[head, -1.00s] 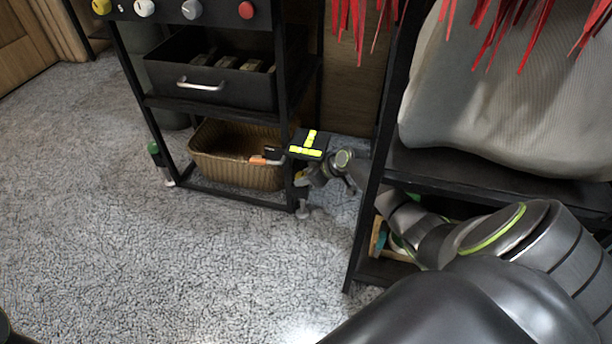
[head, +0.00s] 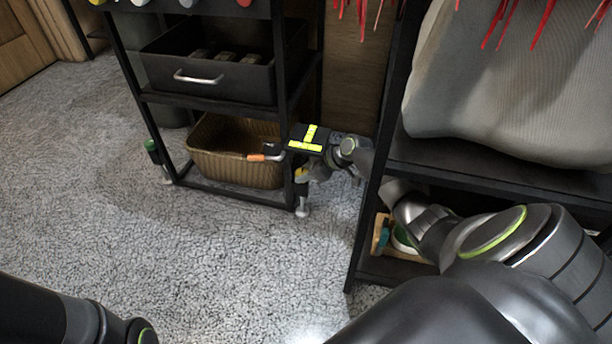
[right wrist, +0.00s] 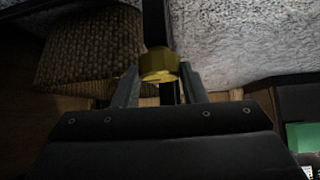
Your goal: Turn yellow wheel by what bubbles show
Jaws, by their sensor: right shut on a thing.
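The yellow wheel (right wrist: 158,65) is a small faceted knob in front of a black post in the right wrist view. A small part of it shows in the head view (head: 301,173), low on the black rack's front right leg. My right gripper (head: 298,178) is shut on it, with one finger on each side in the right wrist view (right wrist: 160,82). The gripper's dark body with yellow stripes hides much of the wheel from the head. My left arm shows at the bottom left of the head view; its gripper is out of frame. I see no bubbles.
The black rack (head: 200,97) holds an open drawer (head: 228,85) and a wicker basket (head: 232,166). Cut-off knobs sit along its top. A second rack with a grey cushion (head: 500,90) stands right, close to my right arm.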

